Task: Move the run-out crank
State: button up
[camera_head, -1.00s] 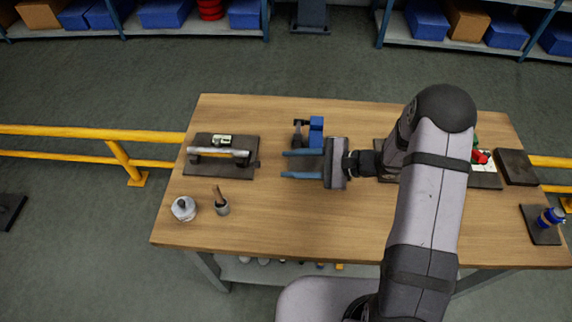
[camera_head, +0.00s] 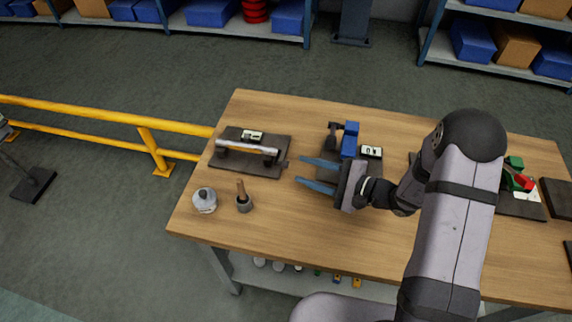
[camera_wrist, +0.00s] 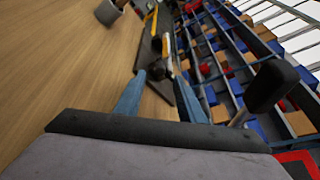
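A silver shaft (camera_head: 246,147) lies across two dark supports on a dark plate (camera_head: 240,166) at the table's left side. A small white-faced gauge (camera_head: 252,135) sits behind it. A small dark end piece (camera_head: 283,163) sticks out at the right side of this plate; I take it for the run-out crank but cannot be sure. It shows in the wrist view (camera_wrist: 157,69) near the fingertips. My gripper (camera_head: 300,171) is open and empty, its two blue fingers pointing left towards that end piece. In the wrist view the fingertips (camera_wrist: 160,78) stand apart; contact cannot be told.
A blue and dark device (camera_head: 349,140) with a white label card (camera_head: 371,151) stands just behind my gripper. The table's front middle is clear.

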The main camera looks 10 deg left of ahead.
aim_at(285, 164)
jog(key=shift+n, duration=0.6)
jog(key=shift+a, duration=0.15)
jog(key=p+x, duration=0.2)
jog(key=x, duration=0.3)
jog(key=shift+w+a, duration=0.1)
jog(key=shift+a, duration=0.2)
jog(key=shift+p+x, duration=0.35)
jog(key=shift+x, duration=0.45)
jog(key=shift+f, duration=0.1)
